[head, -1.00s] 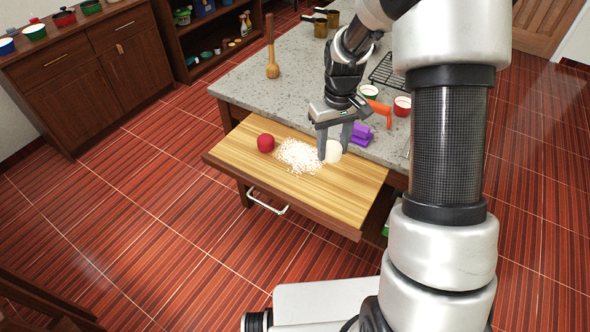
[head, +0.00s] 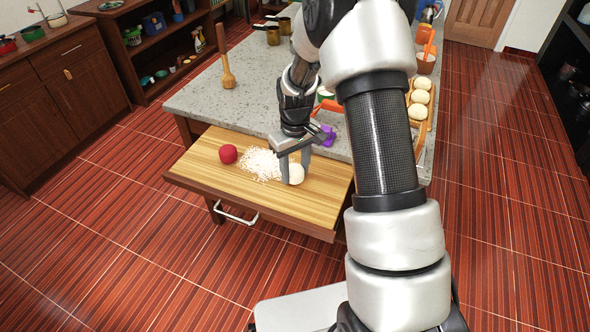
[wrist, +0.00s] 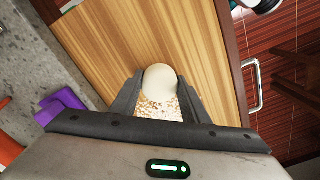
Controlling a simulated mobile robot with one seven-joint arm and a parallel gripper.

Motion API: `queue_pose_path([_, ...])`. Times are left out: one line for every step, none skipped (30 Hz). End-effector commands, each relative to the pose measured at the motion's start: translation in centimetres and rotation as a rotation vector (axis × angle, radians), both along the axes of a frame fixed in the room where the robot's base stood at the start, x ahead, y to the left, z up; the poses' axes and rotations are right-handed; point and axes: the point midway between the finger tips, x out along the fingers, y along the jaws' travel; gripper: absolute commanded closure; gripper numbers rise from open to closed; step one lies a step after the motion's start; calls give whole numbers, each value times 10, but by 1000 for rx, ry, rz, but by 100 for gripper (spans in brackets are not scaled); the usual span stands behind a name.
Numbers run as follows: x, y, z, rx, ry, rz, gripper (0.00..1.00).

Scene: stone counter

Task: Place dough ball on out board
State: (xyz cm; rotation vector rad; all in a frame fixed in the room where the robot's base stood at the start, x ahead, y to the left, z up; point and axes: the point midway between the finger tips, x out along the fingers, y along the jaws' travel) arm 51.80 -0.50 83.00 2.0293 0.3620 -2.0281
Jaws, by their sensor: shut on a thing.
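A pale dough ball (head: 296,174) is at the pull-out wooden board (head: 205,165), near its right part. My gripper (head: 294,172) points down and is shut on the dough ball. The wrist view shows the dough ball (wrist: 160,80) between the two finger tips, with the board (wrist: 170,30) behind it. I cannot tell whether the ball touches the board. White flour or crumbs (head: 262,164) lie on the board just left of the ball, and they show between the fingers in the wrist view.
A red ball (head: 228,154) sits on the board left of the flour. A purple object (head: 326,136) lies on the stone counter (head: 210,100) behind the board. More dough balls (head: 420,97) sit on a wooden tray at the counter's right. A wooden pestle-like tool (head: 228,72) stands at the back left.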

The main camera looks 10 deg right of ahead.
Motion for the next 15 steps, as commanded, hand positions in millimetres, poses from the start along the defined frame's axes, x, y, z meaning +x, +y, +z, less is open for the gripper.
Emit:
queue_pose_path([0,0,1,0,0,0,82])
queue_pose_path([0,0,0,0,0,0,82])
queue_pose_path([0,0,0,0,0,0,82])
queue_pose_path([0,0,-2,0,0,0,82])
queue_pose_path([0,0,-3,0,0,0,82])
queue_pose_path([0,0,-4,0,0,0,82])
queue_pose_path([0,0,-3,0,0,0,54])
queue_pose_path([0,0,-2,0,0,0,48])
queue_pose_path([0,0,-2,0,0,0,42])
queue_pose_path([0,0,-2,0,0,0,40])
queue_pose_path([0,0,-2,0,0,0,40])
queue_pose_path([0,0,-2,0,0,0,40])
queue_pose_path([0,0,-2,0,0,0,40])
queue_pose_path([0,0,-2,0,0,0,40])
queue_pose_path([0,0,-2,0,0,0,40])
